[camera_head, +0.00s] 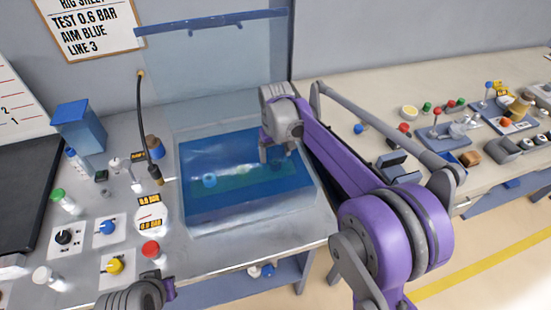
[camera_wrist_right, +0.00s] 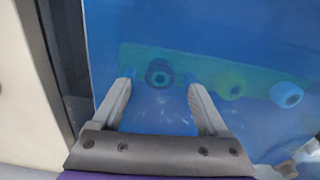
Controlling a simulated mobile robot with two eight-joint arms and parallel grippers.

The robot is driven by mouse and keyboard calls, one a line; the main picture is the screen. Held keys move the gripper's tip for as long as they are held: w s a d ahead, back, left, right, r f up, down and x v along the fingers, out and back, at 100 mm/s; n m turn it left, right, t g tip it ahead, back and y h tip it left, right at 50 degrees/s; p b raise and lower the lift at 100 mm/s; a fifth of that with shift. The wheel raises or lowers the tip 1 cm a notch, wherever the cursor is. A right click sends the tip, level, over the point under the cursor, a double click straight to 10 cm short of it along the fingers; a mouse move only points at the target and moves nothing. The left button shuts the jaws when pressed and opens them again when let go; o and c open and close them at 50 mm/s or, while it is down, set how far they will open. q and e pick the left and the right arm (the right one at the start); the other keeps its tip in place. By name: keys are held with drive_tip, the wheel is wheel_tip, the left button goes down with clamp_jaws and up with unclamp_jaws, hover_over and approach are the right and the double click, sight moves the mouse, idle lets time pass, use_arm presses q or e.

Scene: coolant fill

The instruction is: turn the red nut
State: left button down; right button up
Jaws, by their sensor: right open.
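No nut shows a clear red colour. A clear tank (camera_head: 250,222) of blue liquid holds a green bar with three round fittings. In the right wrist view these are a dark blue ringed one (camera_wrist_right: 160,73), a yellow-green one (camera_wrist_right: 232,89) and a light blue one (camera_wrist_right: 286,95). The blue tint hides their true colours. My right gripper (camera_head: 277,152) is over the far right part of the tank. In the wrist view its spread, empty fingers (camera_wrist_right: 160,88) point at the dark fitting, apart from it. My left gripper (camera_head: 140,294) is at the bottom edge, its fingers unclear.
A clear panel (camera_head: 225,75) rises behind the tank. The right bench (camera_head: 340,95) carries several small parts.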

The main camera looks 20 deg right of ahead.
sight(276, 163)
use_arm(q)
drive_tip(key=shift+w+r+p, duration=0.15)
drive_tip(key=shift+r+p, duration=0.2)
drive_tip(key=shift+r, duration=0.1)
use_arm(e)
wheel_tip(276, 163, up, 11)
drive_tip(key=shift+f, duration=0.2)
drive_tip(key=shift+s+f, duration=0.1)
